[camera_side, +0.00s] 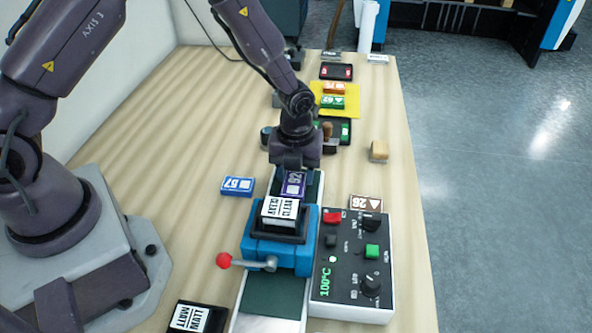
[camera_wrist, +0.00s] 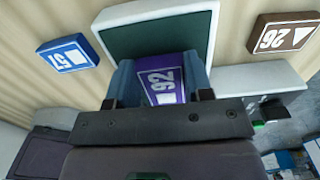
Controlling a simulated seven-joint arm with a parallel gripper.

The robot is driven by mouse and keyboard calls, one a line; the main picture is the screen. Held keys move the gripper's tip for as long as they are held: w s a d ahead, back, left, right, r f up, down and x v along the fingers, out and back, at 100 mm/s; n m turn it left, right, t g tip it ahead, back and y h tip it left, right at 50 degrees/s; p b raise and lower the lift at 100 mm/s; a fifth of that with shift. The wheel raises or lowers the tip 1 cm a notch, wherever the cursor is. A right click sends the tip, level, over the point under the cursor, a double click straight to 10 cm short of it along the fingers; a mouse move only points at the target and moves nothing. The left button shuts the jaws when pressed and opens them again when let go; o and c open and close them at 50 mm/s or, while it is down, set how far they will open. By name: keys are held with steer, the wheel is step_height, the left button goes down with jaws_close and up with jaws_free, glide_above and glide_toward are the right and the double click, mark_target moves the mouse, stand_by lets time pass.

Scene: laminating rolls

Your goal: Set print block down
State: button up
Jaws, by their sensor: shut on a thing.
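My gripper (camera_side: 294,168) points down, shut on the purple print block (camera_side: 293,184) marked 92. In the wrist view the purple block (camera_wrist: 162,82) sits between the two fingers. It is over the dark green bed (camera_wrist: 150,36) of the press, behind the blue press body (camera_side: 253,250). Whether the block touches the bed cannot be told. A blue block (camera_side: 238,187) lies on the table left of the bed. A brown block (camera_side: 366,203) marked 26 lies to its right, behind the control box. Both also show in the wrist view, blue (camera_wrist: 68,54) and brown (camera_wrist: 284,34).
A white-labelled cartridge (camera_side: 280,211) sits in the press top; a red-knobbed lever (camera_side: 223,260) sticks out left. The control box (camera_side: 352,275) stands right. A black cartridge (camera_side: 200,318) lies in front. A wooden block (camera_side: 379,151) and yellow sheet (camera_side: 351,96) with blocks are farther back.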

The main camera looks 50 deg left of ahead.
steer(key=shift+f, duration=0.15)
steer(key=o, duration=0.9)
step_height(320, 180, up, 13)
step_height(320, 180, up, 12)
steer(key=n+t, duration=0.3)
steer(key=n, duration=0.9)
glide_above(296, 174)
steer(key=s+a, duration=0.3)
steer(key=s, duration=0.4)
steer(key=s+a+r+n+t, duration=0.1)
steer(key=s+r+n, duration=0.4)
steer(key=s+n, duration=0.8)
steer(key=shift+r+n+t, duration=0.2)
steer(key=shift+n+t, duration=0.6)
steer(key=shift+n, duration=0.2)
